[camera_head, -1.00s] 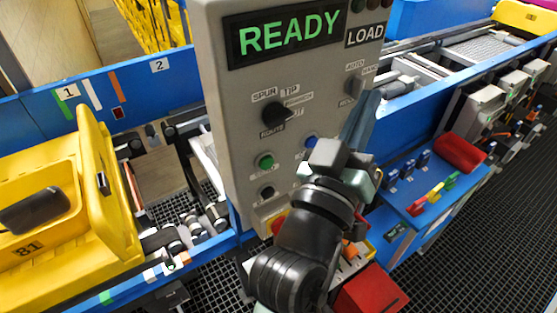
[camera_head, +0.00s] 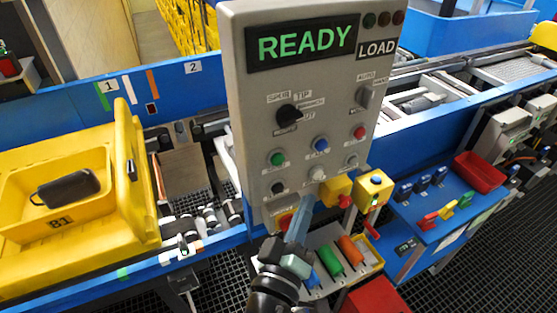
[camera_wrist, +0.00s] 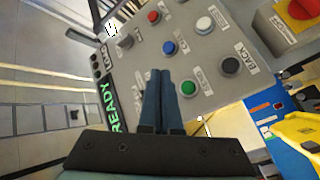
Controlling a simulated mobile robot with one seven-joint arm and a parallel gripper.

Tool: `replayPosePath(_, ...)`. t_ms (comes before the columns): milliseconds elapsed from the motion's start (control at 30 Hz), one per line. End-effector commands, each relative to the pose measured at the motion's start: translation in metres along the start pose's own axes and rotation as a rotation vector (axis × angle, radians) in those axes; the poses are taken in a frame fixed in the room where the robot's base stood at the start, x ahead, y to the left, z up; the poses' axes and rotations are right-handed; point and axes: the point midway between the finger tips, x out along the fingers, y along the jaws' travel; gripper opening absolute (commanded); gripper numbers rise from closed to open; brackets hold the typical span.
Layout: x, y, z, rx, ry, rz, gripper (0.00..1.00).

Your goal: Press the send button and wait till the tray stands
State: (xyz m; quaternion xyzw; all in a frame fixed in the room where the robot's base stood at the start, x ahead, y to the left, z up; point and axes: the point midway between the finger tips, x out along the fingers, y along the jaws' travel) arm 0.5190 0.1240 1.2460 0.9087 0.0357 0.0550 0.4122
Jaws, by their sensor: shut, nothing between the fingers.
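The grey control panel (camera_head: 250,110) shows READY in green. Its green button (camera_head: 277,158) is at the left, above a black button (camera_head: 278,188) and left of a blue button (camera_head: 320,144). The wrist view also shows the green button (camera_wrist: 189,88), just right of the fingers. My gripper (camera_head: 310,190) is shut and empty, its fingers pointing up before the panel's lower part. I cannot tell whether they touch it.
A dark route knob (camera_head: 289,115), a red button (camera_head: 359,132) and pale buttons share the panel. A yellow box with a blue button (camera_head: 376,180) stands right of the fingers. Coloured handles and a red bin (camera_head: 480,172) are around the lower right.

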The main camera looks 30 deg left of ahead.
Motion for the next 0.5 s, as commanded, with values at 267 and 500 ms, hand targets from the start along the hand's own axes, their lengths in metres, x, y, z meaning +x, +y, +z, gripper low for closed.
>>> replayPosePath(267, 0.019, -0.014, -0.015, 0.001, 0.003, 0.0, 0.0)
replayPosePath(500, 0.043, -0.031, -0.032, 0.001, 0.004, 0.0, 0.0)
